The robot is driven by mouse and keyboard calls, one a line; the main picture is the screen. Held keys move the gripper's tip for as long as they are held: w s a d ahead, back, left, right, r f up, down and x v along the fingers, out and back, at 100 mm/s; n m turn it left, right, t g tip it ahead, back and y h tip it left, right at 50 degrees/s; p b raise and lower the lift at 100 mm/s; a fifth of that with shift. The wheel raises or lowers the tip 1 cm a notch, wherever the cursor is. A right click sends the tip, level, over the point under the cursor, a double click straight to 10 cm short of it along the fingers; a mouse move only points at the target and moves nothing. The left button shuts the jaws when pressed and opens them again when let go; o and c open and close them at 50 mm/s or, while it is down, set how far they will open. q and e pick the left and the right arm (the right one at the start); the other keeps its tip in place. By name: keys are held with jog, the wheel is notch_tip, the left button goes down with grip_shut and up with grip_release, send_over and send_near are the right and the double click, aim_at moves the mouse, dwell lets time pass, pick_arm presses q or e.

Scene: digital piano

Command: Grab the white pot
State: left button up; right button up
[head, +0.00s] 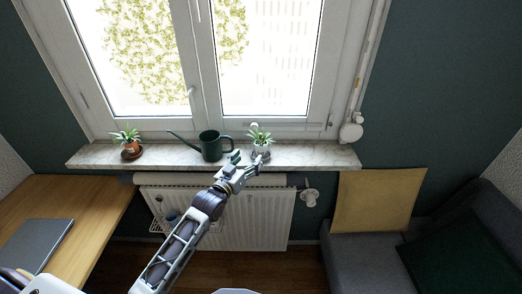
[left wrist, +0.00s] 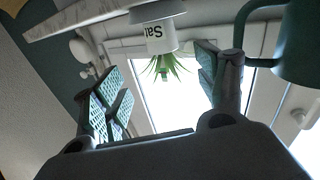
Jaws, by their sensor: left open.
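The white pot (head: 261,152), with a green spiky plant in it, stands on the window sill to the right of the watering can. In the left wrist view the white pot (left wrist: 160,36) appears upside down, with dark lettering on its side. My left gripper (head: 247,161) is open and empty, just in front of the pot at the sill's edge. In the left wrist view its padded fingers (left wrist: 165,85) are spread, with the plant's leaves in line with the gap between them. The pot is beyond the fingertips, not gripped. My right gripper is not in view.
A dark green watering can (head: 211,146) stands close left of the pot; it also shows near a finger in the left wrist view (left wrist: 298,45). A terracotta pot (head: 131,149) stands farther left on the marble sill (head: 320,156). A radiator (head: 262,222) hangs below. The window is behind.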

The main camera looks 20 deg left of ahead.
aim_at(257, 146)
pick_arm(q)
jog(key=w, duration=0.4)
jog(key=shift+d, duration=0.35)
jog(key=shift+w+d, duration=0.15)
jog(key=shift+w, duration=0.75)
jog(key=shift+w+d, duration=0.1)
jog(key=shift+w, duration=0.25)
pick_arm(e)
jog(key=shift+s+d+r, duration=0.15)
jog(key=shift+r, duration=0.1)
pick_arm(q)
jog(key=shift+w+p, duration=0.3)
jog(key=shift+w, duration=1.25)
jog(key=shift+w+d+f+p, duration=0.1)
jog(key=shift+w+p, duration=0.05)
jog(key=shift+w, duration=0.4)
jog(key=shift+w+d+p, duration=0.1)
jog(key=shift+w+p, duration=0.05)
jog(key=shift+w, duration=0.35)
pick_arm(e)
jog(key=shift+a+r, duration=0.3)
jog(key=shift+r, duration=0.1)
